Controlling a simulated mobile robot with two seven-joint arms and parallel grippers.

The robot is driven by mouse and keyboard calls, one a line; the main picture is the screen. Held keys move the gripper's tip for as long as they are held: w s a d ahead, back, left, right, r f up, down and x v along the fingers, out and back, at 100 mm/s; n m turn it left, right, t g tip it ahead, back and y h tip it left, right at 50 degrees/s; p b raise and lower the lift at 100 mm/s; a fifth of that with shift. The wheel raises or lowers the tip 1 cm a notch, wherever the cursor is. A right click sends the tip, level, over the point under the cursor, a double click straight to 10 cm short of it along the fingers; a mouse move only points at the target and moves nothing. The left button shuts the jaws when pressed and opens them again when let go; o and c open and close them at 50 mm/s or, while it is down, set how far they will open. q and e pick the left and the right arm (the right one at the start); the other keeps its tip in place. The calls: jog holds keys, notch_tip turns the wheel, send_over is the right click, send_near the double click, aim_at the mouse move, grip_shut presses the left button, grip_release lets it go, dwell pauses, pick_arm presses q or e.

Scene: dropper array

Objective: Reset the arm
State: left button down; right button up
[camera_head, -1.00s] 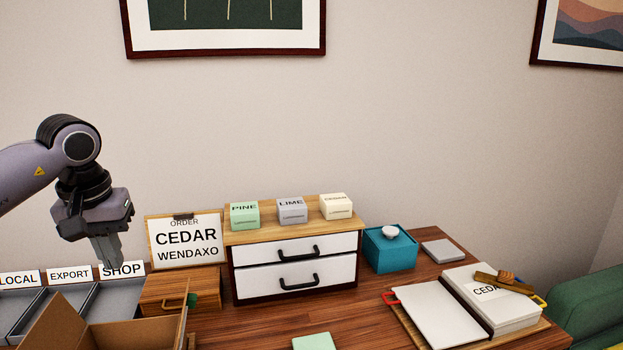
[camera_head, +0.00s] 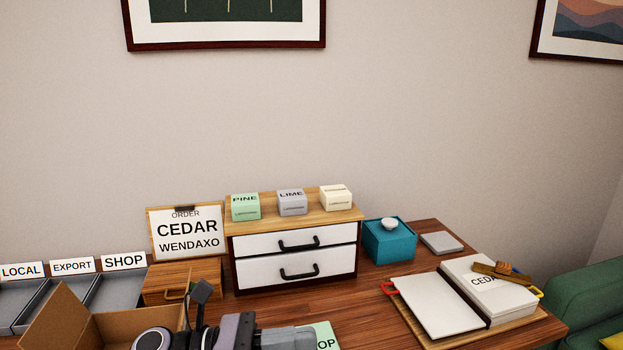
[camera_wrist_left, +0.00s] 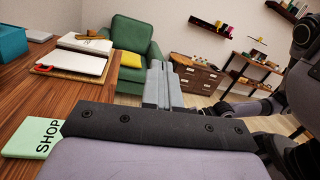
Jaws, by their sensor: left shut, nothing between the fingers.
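My left gripper (camera_head: 290,339) is low at the front edge of the table in the head view, its shut fingers pointing right. It also shows in the left wrist view (camera_wrist_left: 162,85), with nothing between the fingers. A green card reading SHOP (camera_head: 325,336) lies on the table beside the gripper, partly hidden by it in the head view; it shows at the lower left of the wrist view (camera_wrist_left: 33,138). My right gripper is not in the head view; parts of an arm of mine show at the right of the wrist view, with no fingertips I can make out.
An open cardboard box (camera_head: 130,328) and trays (camera_head: 115,290) stand at left. An order sign (camera_head: 187,233), a drawer unit (camera_head: 296,256) with several small boxes on top, a teal box (camera_head: 389,243) and an open binder (camera_head: 438,306) stand behind. Table in front of the drawers is clear.

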pick_arm(q)
jog(key=a+f+n+t+y, duration=0.55)
jog(key=f+n+t, duration=0.2)
jog(key=n, duration=1.05)
jog(key=a+f+n+t+y, duration=0.55)
jog(key=f+n+t, duration=0.2)
jog(key=n, duration=0.95)
jog(key=s+a+f+n+g+y, duration=0.3)
jog(key=s+f+n, duration=0.4)
jog(key=s+a+f+n+g+y, duration=0.2)
jog(key=s+a+f+n+g, duration=0.1)
jog(key=s+f+n, duration=0.3)
jog(key=shift+s+a+f+n+y, duration=0.4)
jog(key=shift+s+a+f, duration=0.15)
jog(key=shift+s, duration=0.15)
